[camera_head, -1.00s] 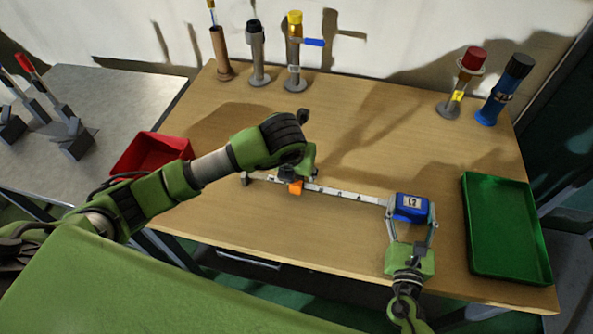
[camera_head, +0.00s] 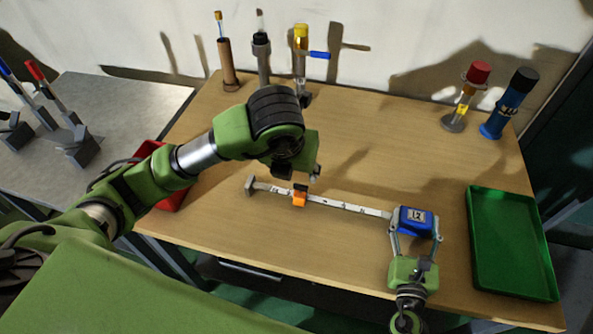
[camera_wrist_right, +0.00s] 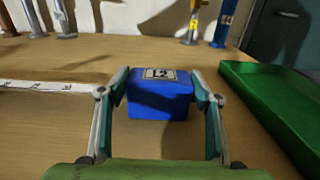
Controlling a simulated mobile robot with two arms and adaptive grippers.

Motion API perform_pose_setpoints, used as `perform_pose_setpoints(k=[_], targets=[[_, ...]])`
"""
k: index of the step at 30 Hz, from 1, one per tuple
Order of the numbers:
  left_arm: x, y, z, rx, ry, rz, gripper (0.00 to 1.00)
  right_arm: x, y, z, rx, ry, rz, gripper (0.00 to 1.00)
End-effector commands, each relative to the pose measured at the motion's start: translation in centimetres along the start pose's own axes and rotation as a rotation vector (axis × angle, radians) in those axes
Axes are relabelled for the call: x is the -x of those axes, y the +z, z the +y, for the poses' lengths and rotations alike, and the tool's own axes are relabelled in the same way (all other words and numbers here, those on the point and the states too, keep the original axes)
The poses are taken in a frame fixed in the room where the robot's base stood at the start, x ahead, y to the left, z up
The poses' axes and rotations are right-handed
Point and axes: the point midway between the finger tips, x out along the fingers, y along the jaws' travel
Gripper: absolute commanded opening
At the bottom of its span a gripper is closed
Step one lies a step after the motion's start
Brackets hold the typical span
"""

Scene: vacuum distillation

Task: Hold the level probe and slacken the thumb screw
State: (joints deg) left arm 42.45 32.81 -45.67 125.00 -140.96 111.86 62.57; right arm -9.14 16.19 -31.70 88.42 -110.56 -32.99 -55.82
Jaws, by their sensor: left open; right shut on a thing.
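The level probe lies along the table: a blue head (camera_head: 415,219) marked L2, a pale graduated strip (camera_head: 345,206), and a grey end piece at its left. An orange piece with a dark top (camera_head: 300,197), which may be the thumb screw, sits on the strip nearer the left end. My right gripper (camera_head: 414,232) is shut on the blue head; the right wrist view shows a finger on each side of the head (camera_wrist_right: 160,97). My left gripper (camera_head: 314,174) is open and empty, above and just behind the orange piece, apart from it. Its fingers are partly hidden by its own wrist.
A green tray (camera_head: 509,285) lies to the right of the right gripper. A red bin (camera_head: 172,197) is partly behind my left arm. Several cylinders on stands, including a blue one (camera_head: 509,105), line the table's back. The middle right of the table is clear.

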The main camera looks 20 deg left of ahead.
Motion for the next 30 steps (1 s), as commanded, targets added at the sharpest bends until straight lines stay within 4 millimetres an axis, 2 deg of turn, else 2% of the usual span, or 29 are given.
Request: perform_pose_setpoints(k=[7, 8, 9, 22, 26, 30], targets=[[0.0, 0.0, 0.0, 0.0, 0.0, 0.0, 0.44, 0.0, 0.0, 0.0, -0.001, 0.0, 0.0, 0.16], [0.0, 0.0, 0.0, 0.0, -0.001, 0.0, 0.44, 0.0, 0.0, 0.0, -0.001, 0.0, 0.0, 0.66], [0.0, 0.0, 0.0, 0.0, -0.001, 0.0, 0.44, 0.0, 0.0, 0.0, -0.001, 0.0, 0.0, 0.77], [0.0, 0.0, 0.0, 0.0, 0.0, 0.0, 0.44, 0.6, -0.1, 0.0, 0.0, 0.001, 0.002, 0.78], [0.0, 0.0, 0.0, 0.0, 0.0, 0.0, 0.44, 2.4, -0.1, 0.0, 0.0, 0.001, 0.003, 0.78], [0.0, 0.0, 0.0, 0.0, 0.0, 0.0, 0.44, 5.5, -0.2, 0.0, 0.001, 0.003, 0.004, 0.78]])
